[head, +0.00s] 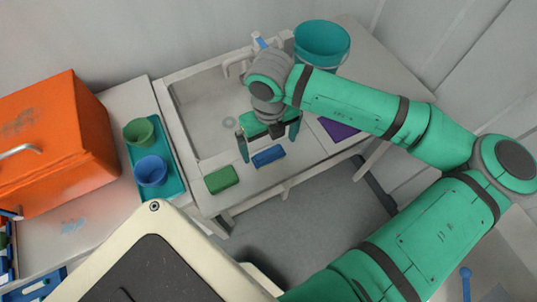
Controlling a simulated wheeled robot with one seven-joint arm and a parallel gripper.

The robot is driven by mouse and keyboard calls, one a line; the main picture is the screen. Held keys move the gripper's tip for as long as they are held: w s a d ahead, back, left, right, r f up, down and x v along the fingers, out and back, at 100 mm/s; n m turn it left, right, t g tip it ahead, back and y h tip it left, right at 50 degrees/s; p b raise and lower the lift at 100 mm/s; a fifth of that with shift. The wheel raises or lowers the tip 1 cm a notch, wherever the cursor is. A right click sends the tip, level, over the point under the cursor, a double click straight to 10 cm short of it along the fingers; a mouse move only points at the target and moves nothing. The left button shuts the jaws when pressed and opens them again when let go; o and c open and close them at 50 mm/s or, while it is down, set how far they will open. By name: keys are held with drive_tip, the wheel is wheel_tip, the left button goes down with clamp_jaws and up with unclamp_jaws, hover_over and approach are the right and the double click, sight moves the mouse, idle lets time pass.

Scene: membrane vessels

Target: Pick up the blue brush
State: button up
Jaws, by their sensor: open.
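My gripper (268,143) is open and points down at the front edge of the sink counter (205,203). A small blue block-shaped thing (268,156), which looks like the blue brush, lies on that edge just below and in front of the fingers. I see no bristles on it, and the gripper seems to be apart from it. A green block (222,179) lies to its left. A thin blue thing with a round end (466,275) also shows at the bottom right; I cannot tell what it is.
The sink basin (205,125) is behind the gripper. A teal bucket (322,45) stands at the back right, and a purple cloth (338,130) lies to the right. A teal tray (172,187) with a green cup (139,131) and blue cup (150,171), and an orange box (60,140), are left.

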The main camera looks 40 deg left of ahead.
sight(268, 152)
drive_tip(key=shift+a+f, duration=0.15)
drive_tip(key=shift+f, duration=2.4)
drive_tip(key=c, duration=1.2)
